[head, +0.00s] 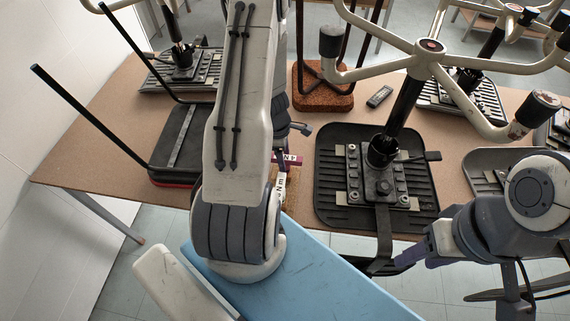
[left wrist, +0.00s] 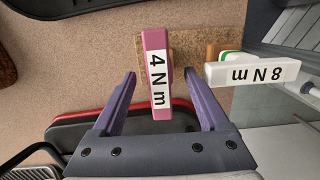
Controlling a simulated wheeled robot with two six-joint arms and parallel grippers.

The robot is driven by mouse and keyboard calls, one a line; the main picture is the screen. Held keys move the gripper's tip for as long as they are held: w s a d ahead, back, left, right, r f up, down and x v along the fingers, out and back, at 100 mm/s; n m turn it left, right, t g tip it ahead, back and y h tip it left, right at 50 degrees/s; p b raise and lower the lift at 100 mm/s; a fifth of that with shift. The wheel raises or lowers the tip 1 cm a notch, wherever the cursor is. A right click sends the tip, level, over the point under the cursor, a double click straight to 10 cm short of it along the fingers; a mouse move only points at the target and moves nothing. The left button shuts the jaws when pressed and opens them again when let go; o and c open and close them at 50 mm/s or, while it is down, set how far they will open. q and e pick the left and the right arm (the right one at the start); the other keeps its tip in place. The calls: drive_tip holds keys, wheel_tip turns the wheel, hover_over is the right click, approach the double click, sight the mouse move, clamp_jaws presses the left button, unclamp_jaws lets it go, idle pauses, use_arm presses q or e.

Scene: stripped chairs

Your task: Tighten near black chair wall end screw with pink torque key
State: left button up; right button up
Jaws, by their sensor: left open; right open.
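A pink torque key (left wrist: 157,75) marked "4 N m" stands over a cork-like block (left wrist: 184,42) in the left wrist view. My left gripper (left wrist: 160,74) is open, one purple finger on each side of the key with visible gaps. In the head view the pink key (head: 291,159) shows partly beside my left arm, which hides most of that gripper. The nearest upturned black chair seat (head: 328,200) lies on the table, with a metal plate (head: 365,187) and silver screws at its corners.
A white key (left wrist: 250,73) marked "8 N m" lies right of the pink one. A red-edged black seat (head: 180,140) with upright legs lies left. Cream chair-base arms (head: 385,70) reach over the middle. A remote-like object (head: 379,96) lies behind. Blue panel (head: 320,280) in front.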

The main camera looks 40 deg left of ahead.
use_arm(q)
drive_tip(key=f, duration=0.1)
drive_tip(key=f+b, duration=0.1)
drive_tip(key=f, duration=0.1)
drive_tip(key=f+b, duration=0.1)
drive_tip(key=shift+w+d+f, duration=0.15)
drive_tip(key=shift+d+f, duration=0.1)
drive_tip(key=shift+f, duration=0.05)
drive_tip(key=shift+c, duration=0.3)
clamp_jaws()
drive_tip(key=shift+r, duration=0.1)
wheel_tip(320, 180, up, 13)
drive_tip(key=p, duration=0.6)
drive_tip(key=shift+w+p, duration=0.1)
drive_tip(key=shift+p, duration=0.2)
wheel_tip(320, 180, up, 15)
drive_tip(key=b, duration=0.1)
